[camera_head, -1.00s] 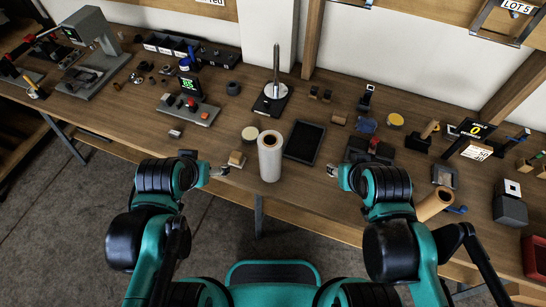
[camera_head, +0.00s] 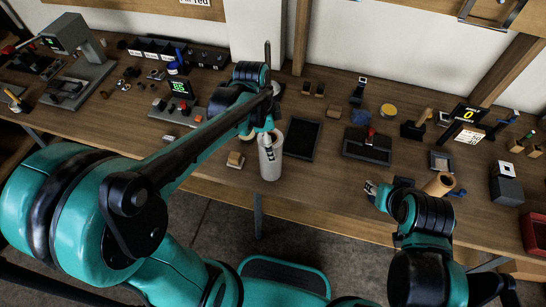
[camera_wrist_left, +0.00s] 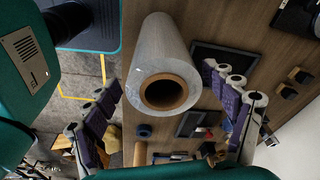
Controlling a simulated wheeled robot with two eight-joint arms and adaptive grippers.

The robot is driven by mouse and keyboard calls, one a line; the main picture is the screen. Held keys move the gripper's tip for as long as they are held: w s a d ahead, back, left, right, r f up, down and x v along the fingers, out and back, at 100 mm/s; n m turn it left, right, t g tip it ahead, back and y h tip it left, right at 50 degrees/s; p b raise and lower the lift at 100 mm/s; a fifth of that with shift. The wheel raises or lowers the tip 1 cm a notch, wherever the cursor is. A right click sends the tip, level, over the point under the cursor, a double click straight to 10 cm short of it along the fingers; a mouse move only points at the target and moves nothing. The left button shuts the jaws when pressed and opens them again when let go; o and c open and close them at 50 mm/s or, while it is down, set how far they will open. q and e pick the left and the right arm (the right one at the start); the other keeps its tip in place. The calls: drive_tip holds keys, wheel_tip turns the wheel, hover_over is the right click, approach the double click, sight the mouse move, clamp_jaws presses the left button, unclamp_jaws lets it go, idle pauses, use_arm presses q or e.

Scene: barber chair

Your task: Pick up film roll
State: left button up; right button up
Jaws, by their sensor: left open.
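The film roll (camera_head: 270,160) stands upright near the front edge of the workbench, a white cylinder with a brown core. My left gripper (camera_head: 267,143) is at its upper part in the head view, and the arm hides some of the roll's top. In the left wrist view the film roll (camera_wrist_left: 166,62) lies between the two spread fingers of the left gripper (camera_wrist_left: 165,110), with gaps on both sides. The left gripper is open and holds nothing. My right gripper (camera_head: 371,188) is over the front edge, away from the roll; its fingers are too small to judge.
A black tray (camera_head: 303,140) lies right of the film roll, and a small wooden block (camera_head: 235,159) is left of it. A brown roll (camera_head: 440,183) lies beside the right arm. The workbench (camera_head: 335,175) is clear between the tray and the right gripper.

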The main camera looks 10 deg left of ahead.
use_arm(q)
drive_tip(key=f, duration=0.1)
drive_tip(key=f+b, duration=0.1)
drive_tip(key=f, duration=0.1)
drive_tip(key=f+b, duration=0.1)
drive_tip(key=f, duration=0.1)
drive_tip(key=shift+w+d, duration=0.3)
drive_tip(key=c, duration=1.8)
